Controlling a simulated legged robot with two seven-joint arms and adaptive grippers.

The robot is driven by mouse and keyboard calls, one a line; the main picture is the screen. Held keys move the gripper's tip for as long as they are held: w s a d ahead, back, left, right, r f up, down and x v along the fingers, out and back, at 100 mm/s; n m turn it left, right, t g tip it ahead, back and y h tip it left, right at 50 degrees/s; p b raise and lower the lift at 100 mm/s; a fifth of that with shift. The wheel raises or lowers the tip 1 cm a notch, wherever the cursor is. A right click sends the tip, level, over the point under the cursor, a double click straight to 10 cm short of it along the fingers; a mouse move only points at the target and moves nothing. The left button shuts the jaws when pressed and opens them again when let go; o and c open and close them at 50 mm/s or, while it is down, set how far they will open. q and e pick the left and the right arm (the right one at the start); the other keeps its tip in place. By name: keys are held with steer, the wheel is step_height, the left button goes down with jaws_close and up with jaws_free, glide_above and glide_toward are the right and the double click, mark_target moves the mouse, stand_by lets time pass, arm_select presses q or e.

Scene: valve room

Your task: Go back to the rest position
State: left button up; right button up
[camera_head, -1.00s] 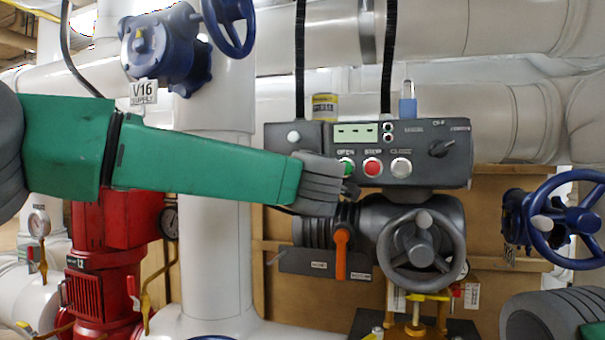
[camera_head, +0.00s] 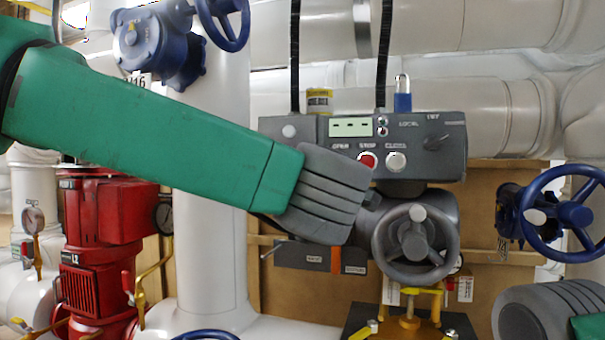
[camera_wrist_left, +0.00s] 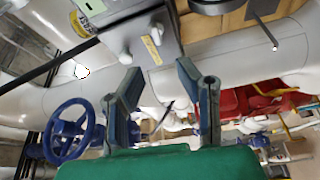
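My left arm crosses the head view from the left. Its grey ribbed wrist hides the green button and most of the orange lever (camera_head: 336,259). The left gripper shows clearly in the wrist view (camera_wrist_left: 160,76), with its two fingers spread apart and nothing between them. In the head view only a small dark part of it shows past the wrist, in front of the left rim of the grey handwheel (camera_head: 417,243); contact cannot be told. A grey ribbed part of my right arm (camera_head: 545,312) is at the lower right; the right gripper's fingers do not show.
The grey control box (camera_head: 430,158) has a red button (camera_head: 368,160), a white button (camera_head: 396,162) and a blue padlock (camera_head: 403,102) above. Blue handwheels stand at right (camera_head: 560,213) and upper left (camera_head: 222,18). A red pump (camera_head: 105,215) and white pipes (camera_head: 213,210) are at left.

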arm_select(q)
steer(key=shift+s, duration=0.1)
stand_by(0.3)
step_height(320, 180, down, 28)
steer(key=w+a+m+g+h+b, duration=0.2)
steer(key=a+m+g+b, duration=0.1)
steer(key=m, duration=0.4)
steer(key=s+a+f+m+g+h+b, duration=0.1)
steer(key=s+a+f+m+g, duration=0.2)
steer(key=f, duration=0.9)
steer(key=s+a+f+m+g+b, duration=0.2)
steer(key=s+a+f, duration=0.25)
steer(key=f, duration=0.65)
steer(key=s+a+f+m+g+b, duration=0.1)
steer(key=s+a+f+m+g, duration=0.15)
steer(key=s+a+f, duration=0.45)
steer(key=s+a+f+m+g+b, duration=0.1)
steer(key=s+a+f+m+g, duration=0.15)
steer(key=s+f, duration=0.7)
steer(key=s+a+f+g+y, duration=0.1)
steer(key=s+a+f+g, duration=0.1)
steer(key=s, duration=0.6)
steer(key=s+a+f+m+g+b, duration=0.1)
steer(key=s+a+f+g, duration=0.1)
steer(key=s+a+f, duration=0.2)
steer(key=s+a, duration=0.2)
steer(key=s, duration=0.2)
steer(key=shift+a+f+g+y+b, duration=0.3)
steer(key=shift+a+g+y, duration=0.1)
steer(key=shift+w, duration=0.1)
